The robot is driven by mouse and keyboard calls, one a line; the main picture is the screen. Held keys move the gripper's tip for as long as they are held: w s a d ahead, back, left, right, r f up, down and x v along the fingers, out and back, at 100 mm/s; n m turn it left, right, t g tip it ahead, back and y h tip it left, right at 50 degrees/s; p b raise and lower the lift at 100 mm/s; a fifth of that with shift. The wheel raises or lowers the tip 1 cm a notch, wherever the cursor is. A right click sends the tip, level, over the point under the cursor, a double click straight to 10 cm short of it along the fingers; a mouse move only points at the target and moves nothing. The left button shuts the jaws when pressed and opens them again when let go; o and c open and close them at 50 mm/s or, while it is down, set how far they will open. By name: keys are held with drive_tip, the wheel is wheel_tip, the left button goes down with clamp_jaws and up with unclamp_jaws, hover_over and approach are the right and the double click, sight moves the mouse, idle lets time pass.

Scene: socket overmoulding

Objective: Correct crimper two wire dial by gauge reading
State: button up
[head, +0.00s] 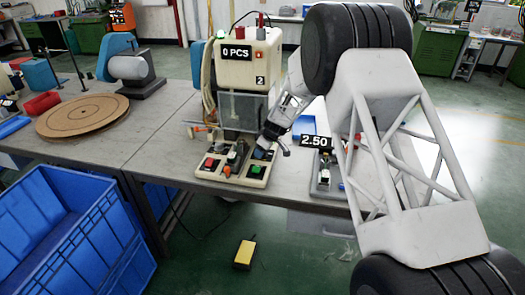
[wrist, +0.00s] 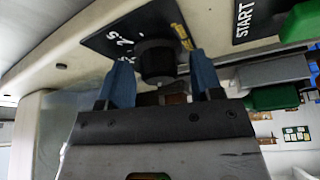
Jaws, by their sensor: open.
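Crimper two (head: 243,62) is the cream machine on the bench, with a "0 PCS" display and a "2" on its front. Its dial (wrist: 157,63) is a round black knob on a dark plate with white markings, only partly legible in the wrist view. My gripper (wrist: 160,68) is open, with one blue finger on each side of the knob and visible gaps between. In the head view my gripper (head: 272,143) is low at the crimper's front, over its base panel, and the dial cannot be made out. A "2.50" gauge readout (head: 315,141) shows right of the gripper, partly covered by my arm.
The crimper's base carries red and green buttons (head: 208,165). A START label (wrist: 243,18) and a green button (wrist: 300,22) are close right of the dial. A round wooden board (head: 82,116) and blue crates (head: 65,225) are left. A yellow pedal (head: 244,254) lies on the floor.

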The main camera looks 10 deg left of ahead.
drive_tip(key=shift+r, duration=0.1)
drive_tip(key=w+v, duration=0.1)
drive_tip(key=v, duration=0.6)
drive_tip(key=shift+s+r, duration=0.3)
drive_tip(key=shift+s, duration=0.25)
drive_tip(key=shift+d, duration=0.2)
drive_tip(key=s+d+r+m+h, duration=0.2)
drive_tip(key=s+d+r+m, duration=0.5)
drive_tip(key=s+d+r, duration=1.6)
drive_tip(key=s+d+m+h, duration=0.1)
drive_tip(key=s+d, duration=0.3)
drive_tip(key=s, duration=0.7)
drive_tip(key=s+d+m, duration=0.4)
drive_tip(key=s+d, duration=0.1)
drive_tip(key=s, duration=0.6)
drive_tip(key=s+d+m+t+h, duration=0.1)
drive_tip(key=s+d, duration=0.4)
drive_tip(key=s, duration=0.6)
drive_tip(key=shift+s+d+r+m+h, duration=0.2)
drive_tip(key=shift+s+r+m+h, duration=0.15)
drive_tip(key=shift+m, duration=0.55)
